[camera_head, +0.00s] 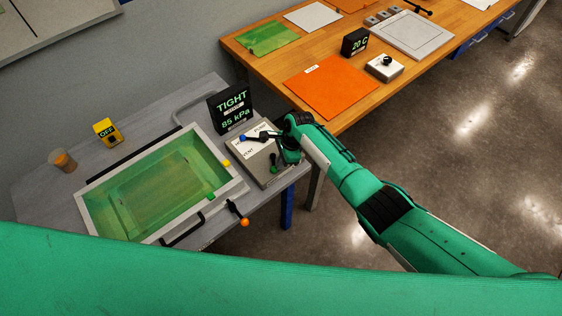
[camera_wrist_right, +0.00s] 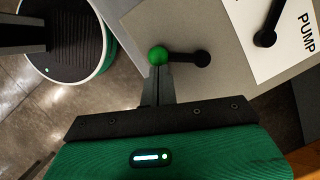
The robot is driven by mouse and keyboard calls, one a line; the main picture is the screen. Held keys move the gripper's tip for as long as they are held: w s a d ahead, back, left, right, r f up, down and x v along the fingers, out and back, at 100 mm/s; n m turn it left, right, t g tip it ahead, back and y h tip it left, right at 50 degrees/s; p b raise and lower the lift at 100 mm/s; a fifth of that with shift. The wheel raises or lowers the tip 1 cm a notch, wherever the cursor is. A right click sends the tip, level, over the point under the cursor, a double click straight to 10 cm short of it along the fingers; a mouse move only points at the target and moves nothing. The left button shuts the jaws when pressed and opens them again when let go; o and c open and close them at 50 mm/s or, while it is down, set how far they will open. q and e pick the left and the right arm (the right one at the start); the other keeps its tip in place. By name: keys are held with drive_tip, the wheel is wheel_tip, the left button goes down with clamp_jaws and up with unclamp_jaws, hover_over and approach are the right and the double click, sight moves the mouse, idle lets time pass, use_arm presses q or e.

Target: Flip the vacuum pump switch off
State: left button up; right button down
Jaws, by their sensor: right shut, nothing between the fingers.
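A grey control box (camera_head: 262,172) stands at the right end of the grey bench. Its white plate carries the words PUMP and VENT; PUMP also shows on the plate in the right wrist view (camera_wrist_right: 290,62). A black lever with a blue knob (camera_head: 243,138) lies over the plate. A second black lever has a green knob (camera_head: 273,170). My right gripper (camera_head: 287,160) is shut and empty over the box's right side. In the right wrist view its fingertips (camera_wrist_right: 159,75) are right at the green knob (camera_wrist_right: 158,54); contact is unclear. My left gripper is out of view.
A black display (camera_head: 232,106) behind the box reads TIGHT, 85 kPa. A yellow box (camera_head: 106,131) reads OFF. A green-filled tray (camera_head: 232,187) lies left of the control box, with an orange-knobbed lever (camera_head: 243,221) in front. A wooden table (camera_head: 300,68) stands behind.

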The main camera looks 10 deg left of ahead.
drive_tip(key=w+d+r+p, duration=0.1)
drive_tip(key=d+r, duration=0.5)
drive_tip(key=r, duration=0.4)
drive_tip(key=shift+w+d+r, duration=0.15)
drive_tip(key=shift+d, duration=0.25)
idle(0.4)
